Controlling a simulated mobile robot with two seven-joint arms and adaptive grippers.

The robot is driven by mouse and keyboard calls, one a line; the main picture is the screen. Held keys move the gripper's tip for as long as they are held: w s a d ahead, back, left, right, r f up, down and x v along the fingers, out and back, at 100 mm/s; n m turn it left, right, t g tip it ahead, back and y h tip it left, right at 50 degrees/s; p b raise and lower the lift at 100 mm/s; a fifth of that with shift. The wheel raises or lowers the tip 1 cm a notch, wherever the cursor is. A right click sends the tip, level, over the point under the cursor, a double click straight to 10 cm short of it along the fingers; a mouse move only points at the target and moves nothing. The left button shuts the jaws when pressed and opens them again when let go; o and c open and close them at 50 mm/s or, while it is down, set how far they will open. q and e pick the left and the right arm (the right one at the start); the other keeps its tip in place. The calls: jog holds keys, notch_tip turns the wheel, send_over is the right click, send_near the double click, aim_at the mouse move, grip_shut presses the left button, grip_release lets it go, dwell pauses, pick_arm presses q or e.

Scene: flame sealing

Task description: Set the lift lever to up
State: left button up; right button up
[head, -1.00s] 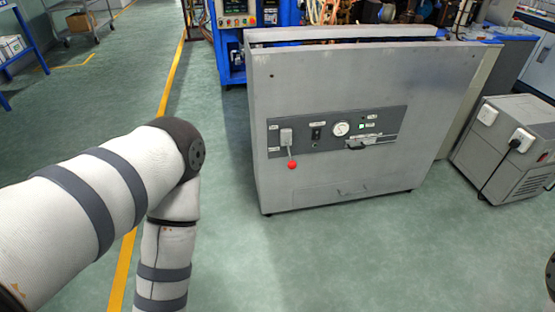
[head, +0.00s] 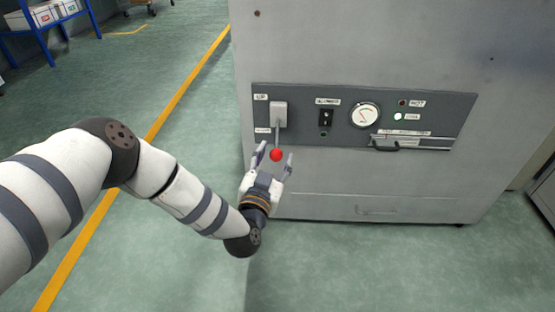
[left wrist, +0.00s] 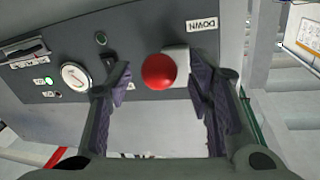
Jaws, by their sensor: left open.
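The lift lever has a red ball knob (head: 276,155) on a thin grey stem, hanging down from a light grey block (head: 279,114) at the left of the dark control panel (head: 340,128). In the left wrist view the red knob (left wrist: 159,71) is between the two fingers, with the block behind it and a label reading DOWN beside it. My left gripper (head: 273,158) is open, its fingertips on either side of the knob. I cannot tell whether either finger touches it. My right gripper is not in view.
The panel also carries a black switch (head: 326,117), a round gauge (head: 365,115), a lit indicator (head: 398,116) and a slot with a black handle (head: 385,145). The grey cabinet (head: 420,185) stands on green floor. A blue rack (head: 48,30) stands far left.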

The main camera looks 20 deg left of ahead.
pick_arm(q)
jog(key=shift+w+a, duration=0.1)
jog(key=shift+w, duration=0.8)
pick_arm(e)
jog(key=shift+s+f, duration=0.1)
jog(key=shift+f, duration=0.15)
pick_arm(q)
jog(key=shift+c, duration=0.2)
